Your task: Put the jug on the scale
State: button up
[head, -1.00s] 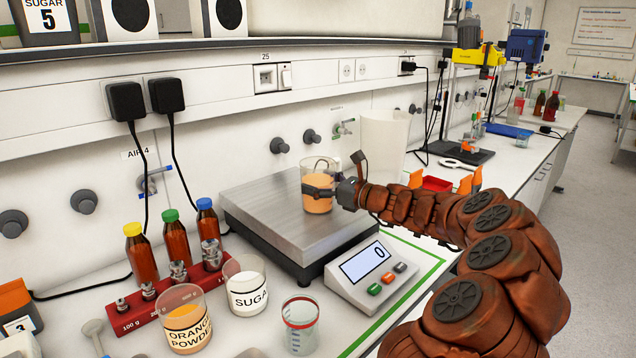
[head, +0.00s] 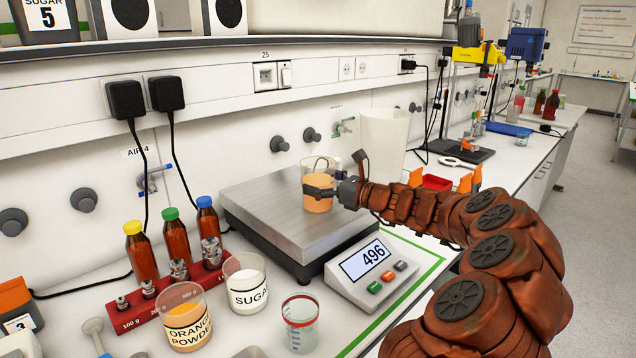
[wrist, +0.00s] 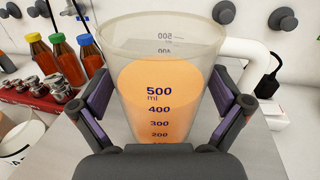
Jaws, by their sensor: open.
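The jug (head: 317,192) is a clear measuring vessel with orange liquid, standing upright on the metal plate of the scale (head: 262,207), towards its right side. The scale's display (head: 367,259) reads 496. My gripper (head: 318,192) is open around the jug, with one finger on each side. In the wrist view the gripper's dark pads (wrist: 163,105) flank the jug; any slight contact is hard to tell.
A large white container (head: 384,138) stands behind the jug. A red weight block (head: 172,292), capped brown bottles (head: 174,241), an orange powder cup (head: 186,320), a sugar cup (head: 246,285) and an empty beaker (head: 299,325) stand left and in front. The scale plate's left part is bare.

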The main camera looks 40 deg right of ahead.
jog(key=b+v, duration=0.1)
jog(key=v, duration=1)
jog(key=shift+s, duration=0.3)
